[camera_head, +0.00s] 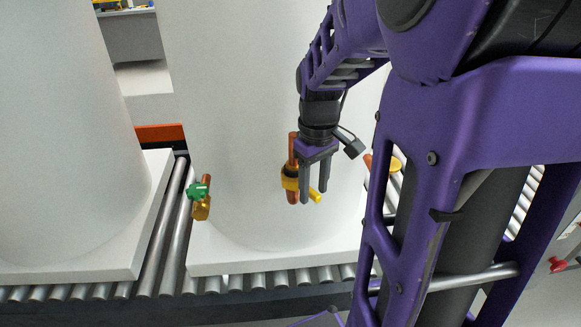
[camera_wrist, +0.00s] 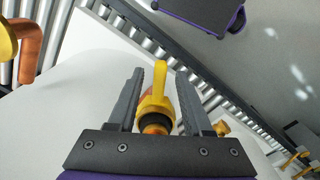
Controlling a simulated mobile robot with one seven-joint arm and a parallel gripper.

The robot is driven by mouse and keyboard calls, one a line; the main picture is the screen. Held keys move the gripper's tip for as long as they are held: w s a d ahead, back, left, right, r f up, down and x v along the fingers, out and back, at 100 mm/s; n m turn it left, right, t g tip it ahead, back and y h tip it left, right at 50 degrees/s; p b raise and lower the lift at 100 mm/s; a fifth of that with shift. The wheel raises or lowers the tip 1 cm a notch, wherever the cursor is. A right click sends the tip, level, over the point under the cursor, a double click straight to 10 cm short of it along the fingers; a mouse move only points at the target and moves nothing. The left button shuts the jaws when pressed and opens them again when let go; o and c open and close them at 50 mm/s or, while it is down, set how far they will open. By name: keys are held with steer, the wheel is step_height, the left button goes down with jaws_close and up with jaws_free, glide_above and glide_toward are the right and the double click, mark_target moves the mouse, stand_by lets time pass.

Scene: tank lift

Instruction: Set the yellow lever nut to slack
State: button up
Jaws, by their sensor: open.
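The yellow lever nut (camera_head: 290,181) sits around a copper pipe (camera_head: 293,146) on the front of the middle white tank. Its short lever points to the lower right in the head view. In the wrist view, the yellow lever (camera_wrist: 159,88) stands lengthwise between my two fingers, with the dark ring and brass end of the fitting below it. My gripper (camera_head: 317,196) is open, fingers pointing down, just right of the nut in the head view. It also shows in the wrist view (camera_wrist: 161,76), with gaps on both sides of the lever. I see no clear contact.
A green-handled brass valve (camera_head: 199,193) is left on the same tank (camera_head: 235,110). A copper pipe with a yellow part (camera_head: 395,164) lies right, partly behind my arm. The tanks stand on white bases over a roller conveyor (camera_head: 160,245). Another tank (camera_head: 60,140) stands left.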

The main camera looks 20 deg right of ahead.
jaws_close()
stand_by(1.4)
